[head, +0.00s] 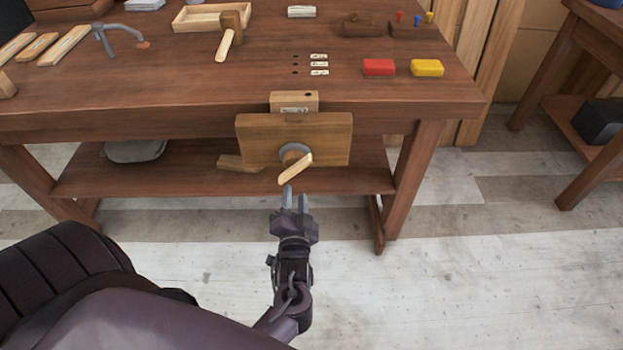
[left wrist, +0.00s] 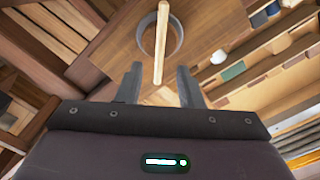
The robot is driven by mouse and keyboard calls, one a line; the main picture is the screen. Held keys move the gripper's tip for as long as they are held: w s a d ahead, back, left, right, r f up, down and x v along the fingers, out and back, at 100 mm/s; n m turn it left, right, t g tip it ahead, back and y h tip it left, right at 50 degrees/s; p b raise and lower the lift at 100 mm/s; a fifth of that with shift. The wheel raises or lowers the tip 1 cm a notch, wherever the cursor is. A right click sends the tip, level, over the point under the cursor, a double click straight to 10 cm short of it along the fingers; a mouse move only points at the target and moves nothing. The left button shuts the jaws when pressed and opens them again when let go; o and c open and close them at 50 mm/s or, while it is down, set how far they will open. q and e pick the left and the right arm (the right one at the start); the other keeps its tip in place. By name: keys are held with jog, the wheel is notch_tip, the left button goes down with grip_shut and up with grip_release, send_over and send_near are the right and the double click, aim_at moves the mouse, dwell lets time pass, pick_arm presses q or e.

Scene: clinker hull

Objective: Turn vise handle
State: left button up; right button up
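The vise (head: 330,138) is a wooden jaw block on the front edge of the workbench. Its handle (head: 296,169) is a pale wooden bar, tilted in the head view, set across a grey round hub (head: 293,152). My left gripper (head: 295,190) is just below and in front of the handle, with its fingers apart. In the left wrist view the handle (left wrist: 160,45) stands nearly upright beyond and between the open fingers (left wrist: 159,85), with its lower end near the fingertips. I cannot tell if it touches them. My right gripper is not in view.
The workbench top (head: 180,80) carries a mallet (head: 229,36), a clamp (head: 120,38), a tray (head: 196,18), a red block (head: 378,67) and a yellow block (head: 427,68). A lower shelf (head: 200,170) runs under the bench. The floor (head: 480,270) to the right is clear.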

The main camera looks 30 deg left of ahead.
aim_at(295, 175)
pick_arm(q)
jog(key=x, duration=0.3)
jog(key=shift+s+a, duration=0.1)
jog(key=x, duration=0.3)
jog(key=shift+w+a, duration=0.15)
jog(key=shift+w, duration=0.1)
jog(key=shift+w+a, duration=0.1)
jog(key=shift+w, duration=0.25)
jog(key=shift+w+a+f, duration=0.1)
jog(key=shift+w+a, duration=0.05)
jog(key=c, duration=0.7)
jog(key=shift+p, duration=0.3)
grip_shut()
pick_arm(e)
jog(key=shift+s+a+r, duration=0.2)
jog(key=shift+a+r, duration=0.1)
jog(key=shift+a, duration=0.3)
